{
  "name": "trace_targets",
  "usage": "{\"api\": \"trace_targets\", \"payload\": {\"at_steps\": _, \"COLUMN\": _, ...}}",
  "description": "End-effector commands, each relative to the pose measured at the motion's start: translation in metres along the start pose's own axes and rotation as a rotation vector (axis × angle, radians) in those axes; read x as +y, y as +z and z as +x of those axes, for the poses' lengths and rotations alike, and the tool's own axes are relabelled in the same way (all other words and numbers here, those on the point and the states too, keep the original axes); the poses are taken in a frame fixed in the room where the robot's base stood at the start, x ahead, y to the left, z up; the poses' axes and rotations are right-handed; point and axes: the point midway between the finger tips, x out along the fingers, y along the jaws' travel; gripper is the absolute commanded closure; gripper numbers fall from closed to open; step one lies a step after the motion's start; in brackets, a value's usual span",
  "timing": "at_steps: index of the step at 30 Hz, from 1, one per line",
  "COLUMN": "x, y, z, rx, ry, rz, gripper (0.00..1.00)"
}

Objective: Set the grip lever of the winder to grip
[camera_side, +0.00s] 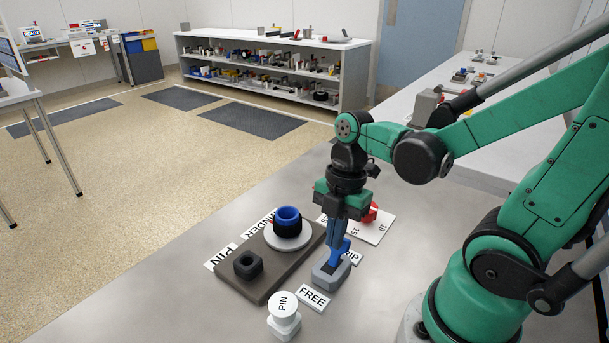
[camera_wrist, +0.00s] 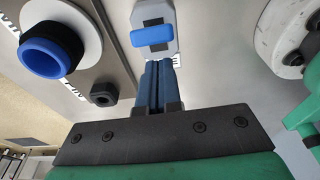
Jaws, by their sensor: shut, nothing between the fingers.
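The grip lever (camera_side: 338,255) is a blue bar on a small grey base (camera_side: 325,278), beside the winder's brown plate (camera_side: 262,290). In the wrist view the lever (camera_wrist: 152,36) lies across its grey base (camera_wrist: 147,12). A white FREE label (camera_side: 313,297) is at the near side of the base; the GRIP label (camera_side: 354,257) is at the far side, partly hidden. My gripper (camera_side: 334,243) points down just above the lever, its blue fingers shut and empty. In the wrist view the fingertips (camera_wrist: 157,64) end close to the lever; I cannot tell whether they touch. The lever's exact lean is unclear.
The plate carries a blue and black spool (camera_side: 288,222) on a white disc and a black knob (camera_side: 248,265). A red knob (camera_side: 370,213) on a numbered card is behind my gripper. The bench's left part is clear.

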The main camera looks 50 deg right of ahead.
Motion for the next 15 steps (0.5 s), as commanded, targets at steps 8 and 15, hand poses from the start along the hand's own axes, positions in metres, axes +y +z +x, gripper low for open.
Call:
{"api": "trace_targets", "payload": {"at_steps": 8, "x": -0.0003, "y": -0.0017, "z": -0.0086, "rx": 0.0, "ry": 0.0, "rz": 0.0, "gripper": 1.0}}
{"api": "trace_targets", "payload": {"at_steps": 15, "x": -0.0003, "y": -0.0017, "z": -0.0087, "rx": 0.0, "ry": 0.0, "rz": 0.0, "gripper": 1.0}}
